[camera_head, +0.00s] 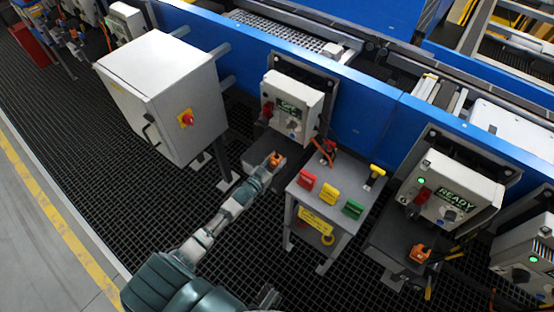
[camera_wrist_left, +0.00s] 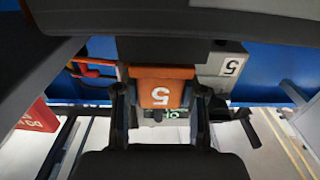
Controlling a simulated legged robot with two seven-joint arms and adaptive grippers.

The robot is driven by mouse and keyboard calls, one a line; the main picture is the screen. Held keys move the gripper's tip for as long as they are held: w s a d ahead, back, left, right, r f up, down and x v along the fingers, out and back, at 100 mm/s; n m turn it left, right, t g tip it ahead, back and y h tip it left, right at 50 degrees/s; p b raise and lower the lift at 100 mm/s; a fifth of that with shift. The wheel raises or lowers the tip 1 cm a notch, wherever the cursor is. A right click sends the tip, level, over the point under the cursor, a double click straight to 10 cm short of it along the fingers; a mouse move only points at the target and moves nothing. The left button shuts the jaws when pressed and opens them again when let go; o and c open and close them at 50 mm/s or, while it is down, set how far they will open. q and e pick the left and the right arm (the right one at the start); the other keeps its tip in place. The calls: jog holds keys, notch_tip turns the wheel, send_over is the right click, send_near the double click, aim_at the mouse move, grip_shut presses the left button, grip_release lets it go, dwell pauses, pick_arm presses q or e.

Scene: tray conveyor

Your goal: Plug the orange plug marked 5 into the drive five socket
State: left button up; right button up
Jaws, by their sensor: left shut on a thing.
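My left gripper (camera_head: 273,164) is shut on the orange plug marked 5 (camera_head: 276,158), low in front of the middle drive box. In the left wrist view the plug (camera_wrist_left: 160,93) sits between both fingers, its white 5 upside down. Behind it is a grey housing with a 5 label (camera_wrist_left: 232,67). The middle drive box (camera_head: 291,101) has a green-lit screen and a red part on its left. The plug's front end and the socket face are hidden, so I cannot tell whether they touch. A small grey part at the bottom centre may be my right gripper (camera_head: 268,297).
A small stand (camera_head: 325,222) with red, yellow and green tags is just right of my left gripper. A white cabinet (camera_head: 165,85) stands to its left. Another drive box reading READY (camera_head: 452,190) is at the right, with another orange plug (camera_head: 419,253) below it.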

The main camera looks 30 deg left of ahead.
pick_arm(q)
jog(key=shift+f, duration=0.25)
pick_arm(e)
jog(key=shift+s+f, duration=0.1)
jog(key=shift+f, duration=0.1)
pick_arm(q)
jog(key=o, duration=1.3)
jog(key=s, duration=1.2)
jog(key=shift+a+f, duration=0.1)
jog(key=shift+a, duration=0.3)
